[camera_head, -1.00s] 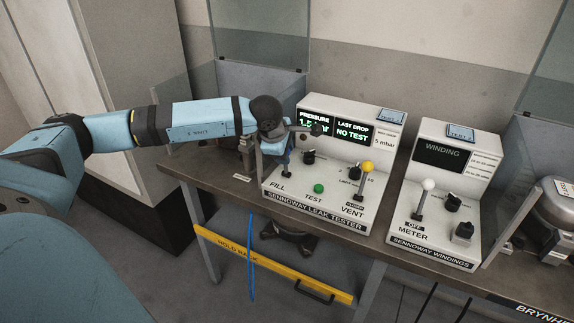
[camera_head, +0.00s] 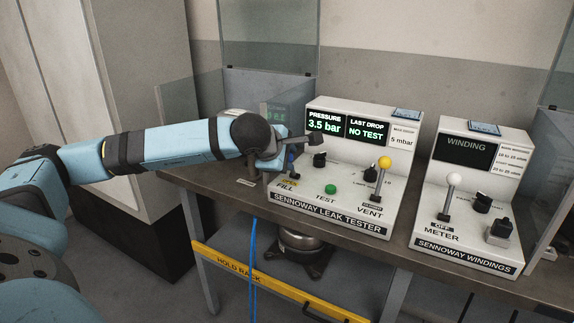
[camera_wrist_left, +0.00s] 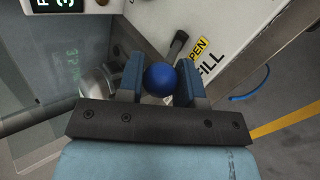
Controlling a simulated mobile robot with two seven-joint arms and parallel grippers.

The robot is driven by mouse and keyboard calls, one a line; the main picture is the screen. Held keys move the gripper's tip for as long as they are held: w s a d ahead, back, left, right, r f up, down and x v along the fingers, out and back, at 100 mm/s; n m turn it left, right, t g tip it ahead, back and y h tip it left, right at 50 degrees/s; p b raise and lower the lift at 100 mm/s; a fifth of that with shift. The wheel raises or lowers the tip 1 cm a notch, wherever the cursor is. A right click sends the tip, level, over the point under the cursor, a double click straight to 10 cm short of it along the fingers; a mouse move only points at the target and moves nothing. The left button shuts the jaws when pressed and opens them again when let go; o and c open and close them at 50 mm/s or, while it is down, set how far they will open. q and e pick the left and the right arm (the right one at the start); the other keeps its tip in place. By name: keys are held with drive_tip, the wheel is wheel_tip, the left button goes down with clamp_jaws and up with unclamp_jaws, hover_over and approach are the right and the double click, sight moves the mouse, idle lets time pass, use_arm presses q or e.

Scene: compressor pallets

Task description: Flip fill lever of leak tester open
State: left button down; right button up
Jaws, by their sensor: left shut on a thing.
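The leak tester (camera_head: 335,205) is a white sloped box on the bench, with lit displays reading 3.5 bar and NO TEST. Its fill lever (camera_head: 291,170) is at the left end, above the FILL label, and mostly hidden by my gripper. My left gripper (camera_head: 287,160) reaches it from the left. In the left wrist view, the fill lever's blue ball knob (camera_wrist_left: 160,79) sits between the two fingers of my left gripper (camera_wrist_left: 160,88), which are shut on it. A yellow tag (camera_wrist_left: 197,48) beside FILL partly shows, reading "PEN". My right gripper is out of view.
The yellow-knobbed vent lever (camera_head: 380,174), tagged closed, and a green test button (camera_head: 330,188) are on the same panel. The windings tester (camera_head: 470,200) stands to the right. A glass screen (camera_head: 268,40) rises behind the left end. A yellow hold-back bar (camera_head: 240,268) runs below.

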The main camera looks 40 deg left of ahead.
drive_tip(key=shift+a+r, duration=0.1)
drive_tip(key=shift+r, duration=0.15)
use_arm(q)
drive_tip(key=c, duration=0.8)
unclamp_jaws()
drive_tip(key=shift+s, duration=0.1)
drive_tip(key=p+v, duration=0.1)
drive_tip(key=v, duration=1.2)
drive_tip(key=shift+s+r, duration=0.2)
drive_tip(key=shift+s, duration=0.1)
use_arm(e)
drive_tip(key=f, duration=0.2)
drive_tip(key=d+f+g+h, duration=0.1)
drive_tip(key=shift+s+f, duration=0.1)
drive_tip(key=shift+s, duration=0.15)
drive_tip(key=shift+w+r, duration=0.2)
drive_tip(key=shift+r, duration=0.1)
